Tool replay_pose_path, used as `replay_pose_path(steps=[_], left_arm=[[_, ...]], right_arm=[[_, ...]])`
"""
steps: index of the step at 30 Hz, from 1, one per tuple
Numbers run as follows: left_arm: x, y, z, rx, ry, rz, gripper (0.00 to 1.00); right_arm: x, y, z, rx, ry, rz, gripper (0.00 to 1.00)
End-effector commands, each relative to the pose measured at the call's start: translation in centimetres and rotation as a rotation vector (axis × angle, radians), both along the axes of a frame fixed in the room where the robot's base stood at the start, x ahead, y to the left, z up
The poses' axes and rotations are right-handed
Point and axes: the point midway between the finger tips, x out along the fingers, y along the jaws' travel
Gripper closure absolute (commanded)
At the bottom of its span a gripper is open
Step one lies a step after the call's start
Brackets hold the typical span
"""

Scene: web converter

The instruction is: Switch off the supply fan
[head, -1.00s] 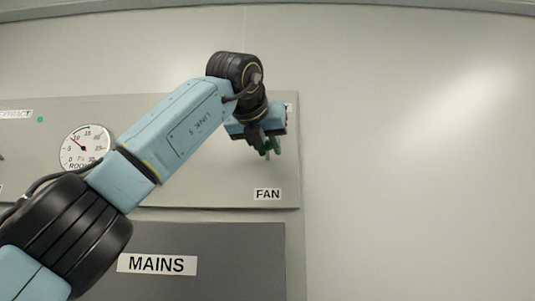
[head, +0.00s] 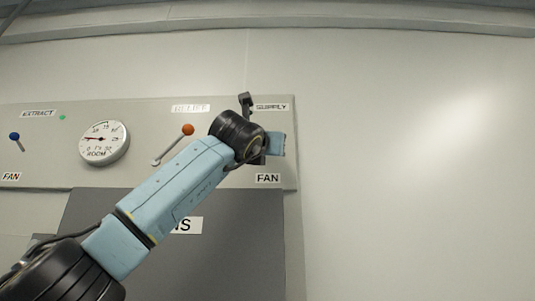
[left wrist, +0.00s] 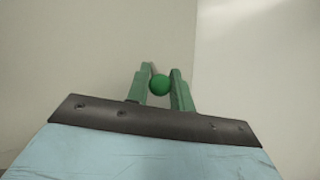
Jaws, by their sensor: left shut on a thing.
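The supply fan's place on the grey panel lies between the SUPPLY label (head: 272,107) and the FAN label (head: 268,178). My left arm covers most of it in the head view. In the left wrist view, a round green knob (left wrist: 159,85) sits between the two green fingers of my left gripper (left wrist: 160,78), which is shut on it. The lever's shaft is mostly hidden, so its tilt cannot be told. My right gripper is not in view.
A lever with an orange knob (head: 187,130) stands left of my wrist, close to my forearm. A round ROOM gauge (head: 104,143) and a blue-knobbed lever (head: 14,136) are farther left. A dark MAINS panel (head: 230,247) is below. The wall at right is bare.

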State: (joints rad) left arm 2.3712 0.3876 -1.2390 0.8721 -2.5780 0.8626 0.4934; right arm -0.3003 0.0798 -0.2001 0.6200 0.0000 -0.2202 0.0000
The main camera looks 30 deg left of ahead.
Motion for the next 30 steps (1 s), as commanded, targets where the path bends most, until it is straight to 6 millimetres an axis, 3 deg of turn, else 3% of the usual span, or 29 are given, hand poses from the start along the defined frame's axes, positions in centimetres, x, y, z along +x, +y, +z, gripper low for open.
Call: replay_pose_path(steps=[17,18,22,30], left_arm=[[0.02,-0.01,-0.04,0.017,-0.036,-0.002,1.00],[0.02,-0.01,-0.04,0.017,-0.036,-0.002,0.76],[0.03,0.00,-0.07,0.017,-0.035,-0.002,0.59],[0.05,0.02,-0.14,0.016,-0.034,0.000,0.57]], right_arm=[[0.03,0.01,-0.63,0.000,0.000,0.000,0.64],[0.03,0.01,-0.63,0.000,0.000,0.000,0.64],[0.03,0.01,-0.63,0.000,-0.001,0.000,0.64],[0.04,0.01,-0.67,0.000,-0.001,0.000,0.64]])
